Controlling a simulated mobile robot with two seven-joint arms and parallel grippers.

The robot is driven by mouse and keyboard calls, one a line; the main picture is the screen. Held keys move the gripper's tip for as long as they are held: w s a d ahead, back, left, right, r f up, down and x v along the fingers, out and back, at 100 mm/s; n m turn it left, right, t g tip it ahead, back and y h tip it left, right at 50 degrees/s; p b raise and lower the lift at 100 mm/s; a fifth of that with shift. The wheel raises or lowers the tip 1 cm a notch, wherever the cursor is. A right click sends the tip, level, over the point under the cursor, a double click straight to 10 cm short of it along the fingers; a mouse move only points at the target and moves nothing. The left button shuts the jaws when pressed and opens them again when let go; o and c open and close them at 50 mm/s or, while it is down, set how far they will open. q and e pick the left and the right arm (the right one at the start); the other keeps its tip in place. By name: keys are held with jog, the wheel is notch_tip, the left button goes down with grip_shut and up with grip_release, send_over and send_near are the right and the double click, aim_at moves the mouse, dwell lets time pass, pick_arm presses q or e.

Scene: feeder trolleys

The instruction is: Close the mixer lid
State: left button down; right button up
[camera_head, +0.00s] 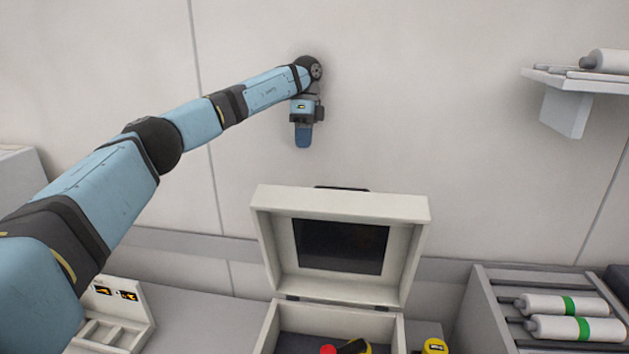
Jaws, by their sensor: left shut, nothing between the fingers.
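The mixer lid (417,250) stands raised in the middle of the view, hinged at the back of the mixer's pale box (264,330). The lid has a dark rectangular panel on its inner face and a dark handle on its top edge. The box is open, with red, black and yellow items partly visible inside; its front is cut off by the lower frame edge. My left gripper (303,145) is shut and empty, pointing down, above the lid's top edge and apart from it. My right gripper is not in view.
A rack (483,312) with white, green-banded cylinders stands at the right. A wall shelf (577,81) holds another cylinder at upper right. A yellow-topped item (434,345) is right of the box. A small pale tray (118,318) sits at lower left.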

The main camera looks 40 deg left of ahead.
pick_arm(q)
jog(key=p, duration=0.3)
send_over(296, 219)
jog(key=f, duration=0.6)
jog(key=w+f, duration=0.1)
jog(key=f, duration=0.2)
jog(key=shift+a+f, duration=0.25)
jog(key=shift+f, duration=0.2)
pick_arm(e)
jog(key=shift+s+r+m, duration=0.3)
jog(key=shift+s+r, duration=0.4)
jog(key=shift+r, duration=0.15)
pick_arm(q)
jog(key=shift+s, duration=0.1)
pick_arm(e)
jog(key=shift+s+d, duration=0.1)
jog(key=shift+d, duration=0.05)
